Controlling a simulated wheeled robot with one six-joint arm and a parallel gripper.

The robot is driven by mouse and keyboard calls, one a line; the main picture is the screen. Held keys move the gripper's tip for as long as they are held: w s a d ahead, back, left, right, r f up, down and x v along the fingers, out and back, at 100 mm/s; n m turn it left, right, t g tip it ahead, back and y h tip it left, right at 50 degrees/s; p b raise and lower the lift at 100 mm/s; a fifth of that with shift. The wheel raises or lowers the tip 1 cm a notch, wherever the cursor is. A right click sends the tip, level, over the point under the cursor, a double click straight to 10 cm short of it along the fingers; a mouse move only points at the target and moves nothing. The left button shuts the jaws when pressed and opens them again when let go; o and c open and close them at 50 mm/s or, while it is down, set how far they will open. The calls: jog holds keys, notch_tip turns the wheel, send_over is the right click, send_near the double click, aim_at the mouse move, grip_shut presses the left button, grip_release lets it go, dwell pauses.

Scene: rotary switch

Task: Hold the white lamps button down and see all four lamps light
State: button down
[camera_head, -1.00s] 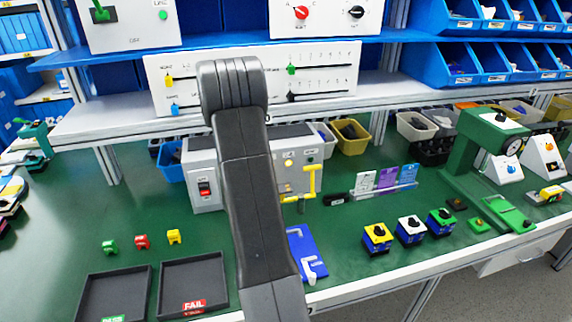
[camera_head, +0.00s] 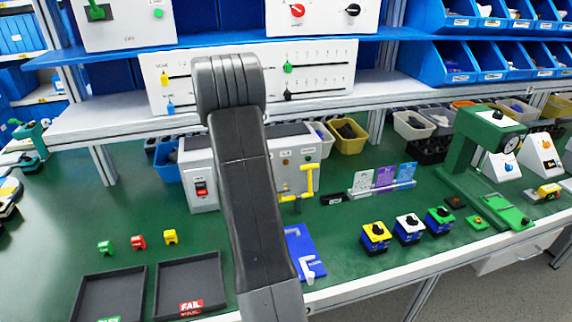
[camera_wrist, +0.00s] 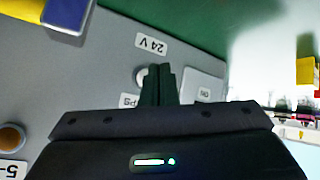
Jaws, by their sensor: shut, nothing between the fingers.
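The grey switch box (camera_head: 204,180) stands on the green bench, largely behind my arm in the head view. Its grey panel (camera_wrist: 75,85) fills the left of the wrist view. The white button (camera_wrist: 140,76) sits on the panel between a "24 V" label and a partly covered label ending in "PS". My gripper (camera_wrist: 158,72) is shut and empty, its fingertips over the right part of the white button. I cannot tell whether they touch it or whether it is pressed. My gripper is hidden in the head view. I cannot make out four lamps or whether any is lit.
A yellow handle (camera_head: 309,181) stands out at the box's right. A red rocker switch (camera_head: 201,188) is on its left part. An amber round part (camera_wrist: 12,138) lies at the wrist view's left edge. A shelf (camera_head: 120,119) overhangs behind; trays (camera_head: 190,262) lie in front.

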jog(key=shift+s+d+f+b, duration=0.1)
jog(key=shift+s+d+b, duration=0.1)
jog(key=shift+s+b, duration=0.35)
jog(key=shift+s+d+f+b, duration=0.1)
jog(key=shift+s+d+b, duration=0.15)
jog(key=shift+s, duration=0.5)
jog(key=shift+s+d+r+b, duration=0.1)
jog(key=shift+s+d+b, duration=0.1)
jog(key=shift+s, duration=0.35)
jog(key=shift+s+d+r+b, duration=0.1)
jog(key=shift+s+b, duration=0.1)
jog(key=shift+s, duration=0.35)
jog(key=shift+w+a, duration=0.1)
jog(key=shift+w+a+r+p, duration=0.1)
jog(key=shift+w+p, duration=0.3)
jog(key=shift+w, duration=0.1)
jog(key=shift+w+a+p, duration=0.1)
jog(key=shift+w+p, duration=0.15)
jog(key=shift+p, duration=0.5)
jog(key=s+b, duration=0.1)
jog(key=s, duration=0.1)
jog(key=s+d+b, duration=0.1)
jog(key=shift+s+f+b, duration=0.2)
jog(key=shift+s+b, duration=0.1)
jog(key=shift+s, duration=0.1)
jog(key=shift+s+d, duration=0.25)
jog(key=shift+s, duration=0.55)
